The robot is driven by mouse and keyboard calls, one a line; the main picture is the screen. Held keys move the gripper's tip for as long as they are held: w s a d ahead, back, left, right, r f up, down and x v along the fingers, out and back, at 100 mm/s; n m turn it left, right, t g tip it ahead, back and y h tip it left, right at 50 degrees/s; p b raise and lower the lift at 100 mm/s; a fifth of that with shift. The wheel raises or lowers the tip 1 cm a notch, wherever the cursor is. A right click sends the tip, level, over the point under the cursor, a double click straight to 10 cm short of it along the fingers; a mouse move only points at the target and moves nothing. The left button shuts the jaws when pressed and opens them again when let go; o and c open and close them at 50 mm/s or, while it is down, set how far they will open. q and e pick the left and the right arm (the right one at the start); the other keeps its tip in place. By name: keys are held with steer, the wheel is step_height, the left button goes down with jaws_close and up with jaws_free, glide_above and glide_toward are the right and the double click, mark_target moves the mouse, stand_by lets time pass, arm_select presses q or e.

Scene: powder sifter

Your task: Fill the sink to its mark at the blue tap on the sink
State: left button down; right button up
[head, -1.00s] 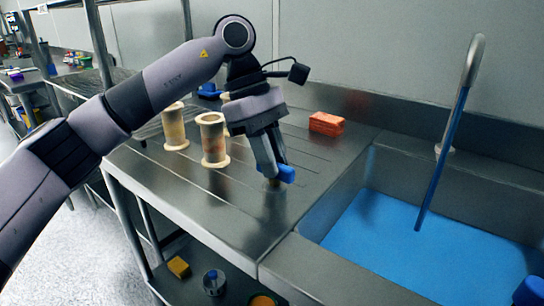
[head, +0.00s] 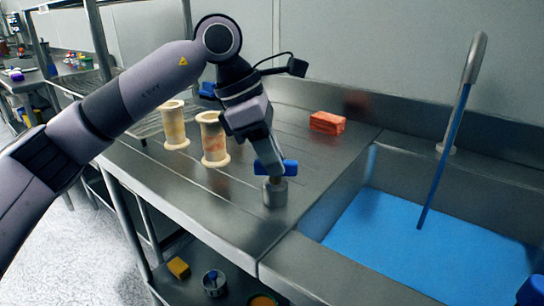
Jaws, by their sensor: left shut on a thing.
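The sink (head: 352,205) is at the right, with a flat blue sheet of water (head: 400,235) in it. A thin blue stream (head: 443,160) runs from the curved grey spout (head: 473,58) down to the water. I cannot make out a fill mark. The blue tap (head: 290,167) is a blue bar handle on a short grey base (head: 275,192), on the steel counter left of the sink. My left gripper (head: 268,165) comes down from above and is shut on the blue handle. Its fingertips are partly hidden by the handle. My right gripper is not in view.
An orange-red block (head: 327,122) lies on the counter behind the tap. Two cream spools (head: 213,140) (head: 174,126) stand upright to the left. A yellow block (head: 178,267) lies on the lower shelf. A blue object (head: 530,291) shows at the bottom right edge.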

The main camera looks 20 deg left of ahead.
arm_select(q)
steer(key=n, duration=0.2)
steer(key=n+t+y+b, duration=0.1)
steer(key=n, duration=0.1)
steer(key=shift+s+d+f+n+t, duration=0.1)
steer(key=shift+s+f+n+t, duration=0.1)
steer(key=shift+n+t, duration=0.1)
steer(key=n, duration=0.2)
steer(key=n+t+y+b, duration=0.1)
steer(key=n, duration=0.1)
steer(key=shift+d+n+y, duration=0.1)
steer(key=shift+n+y, duration=0.2)
steer(key=shift+n, duration=0.1)
steer(key=shift+n+y, duration=0.3)
steer(key=shift+n, duration=0.6)
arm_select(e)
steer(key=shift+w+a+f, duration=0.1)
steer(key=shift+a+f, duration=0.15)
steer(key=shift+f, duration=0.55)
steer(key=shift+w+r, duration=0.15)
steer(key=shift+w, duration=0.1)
arm_select(q)
steer(key=c, duration=1.1)
jaws_free()
steer(key=shift+o, duration=0.2)
steer(key=shift+r, duration=0.1)
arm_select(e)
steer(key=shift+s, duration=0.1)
